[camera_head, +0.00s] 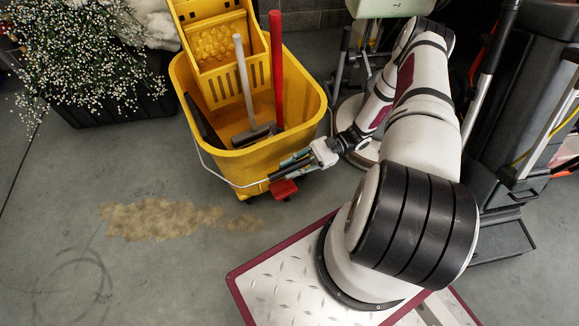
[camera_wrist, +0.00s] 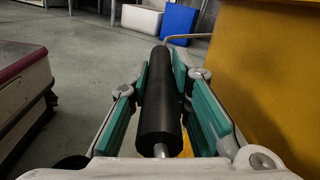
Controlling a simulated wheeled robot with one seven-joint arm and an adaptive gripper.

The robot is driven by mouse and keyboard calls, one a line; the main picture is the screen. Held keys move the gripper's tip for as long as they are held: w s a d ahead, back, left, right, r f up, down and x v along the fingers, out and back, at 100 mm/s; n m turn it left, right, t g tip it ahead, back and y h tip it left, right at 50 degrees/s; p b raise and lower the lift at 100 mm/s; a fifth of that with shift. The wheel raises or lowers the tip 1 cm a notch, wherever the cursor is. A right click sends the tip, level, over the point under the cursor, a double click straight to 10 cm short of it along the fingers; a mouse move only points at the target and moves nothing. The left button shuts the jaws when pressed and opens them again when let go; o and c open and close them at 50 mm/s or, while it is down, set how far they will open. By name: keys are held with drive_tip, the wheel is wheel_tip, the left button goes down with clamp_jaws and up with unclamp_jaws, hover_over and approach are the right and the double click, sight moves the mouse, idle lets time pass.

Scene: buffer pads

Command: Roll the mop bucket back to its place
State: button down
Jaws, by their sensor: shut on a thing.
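The yellow mop bucket (camera_head: 235,165) stands upright on the grey floor in the upper middle of the head view. A wringer (camera_head: 222,62) sits at its back, and a grey stick (camera_head: 244,80) and a red stick (camera_head: 276,75) stand inside. A thin wire handle (camera_head: 204,162) hangs down around its front. My gripper (camera_head: 293,163) is at the bucket's front right corner. In the wrist view its teal pads are on both sides of a black cylindrical grip (camera_wrist: 160,115), with the bucket's yellow wall (camera_wrist: 275,70) close on the right.
A brown stain (camera_head: 160,217) lies on the floor in front of the bucket. A dark planter (camera_head: 120,108) with white-flowered plants stands at the left. Dark cleaning equipment (camera_head: 520,110) stands at the right. The wrist view shows a blue box (camera_wrist: 178,22) farther off. The left floor is open.

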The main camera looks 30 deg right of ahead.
drive_tip(key=shift+w+d+f, duration=0.1)
drive_tip(key=shift+w+d, duration=0.05)
drive_tip(key=shift+w, duration=0.25)
drive_tip(key=c, duration=1.4)
unclamp_jaws()
drive_tip(key=shift+c, duration=0.2)
drive_tip(key=shift+s, duration=0.1)
drive_tip(key=d, duration=1.2)
drive_tip(key=shift+s, duration=0.25)
